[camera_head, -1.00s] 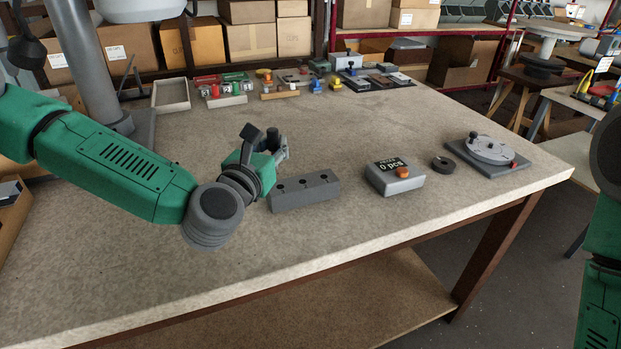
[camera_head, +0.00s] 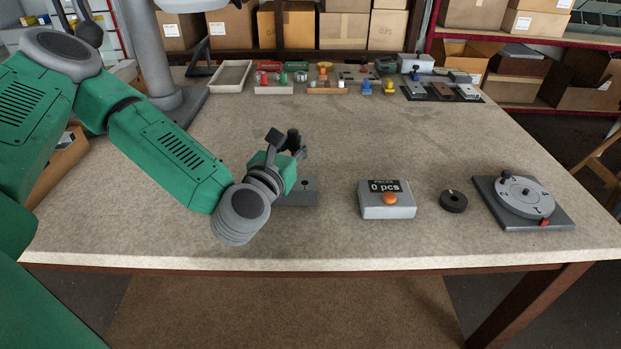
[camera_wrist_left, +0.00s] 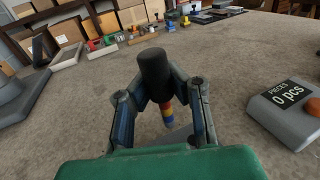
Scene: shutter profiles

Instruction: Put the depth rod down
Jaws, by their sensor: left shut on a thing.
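My left gripper (camera_head: 288,146) is shut on the depth rod and stands over the near-left part of the bench. In the left wrist view the depth rod (camera_wrist_left: 154,72) has a thick black handle between the fingers (camera_wrist_left: 160,88). Yellow, red and blue bands show on its shaft below. A grey block with holes (camera_head: 304,193) lies behind and below the gripper, mostly hidden by it. I cannot tell whether the rod's lower end is in a hole or above the block. My right gripper is out of view.
To the right stand a grey counter box (camera_head: 386,208) reading 0 pcs, a black ring (camera_head: 453,202) and a round dial on a plate (camera_head: 524,197). An empty tray (camera_head: 230,77) and several small parts line the back. The bench middle is clear.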

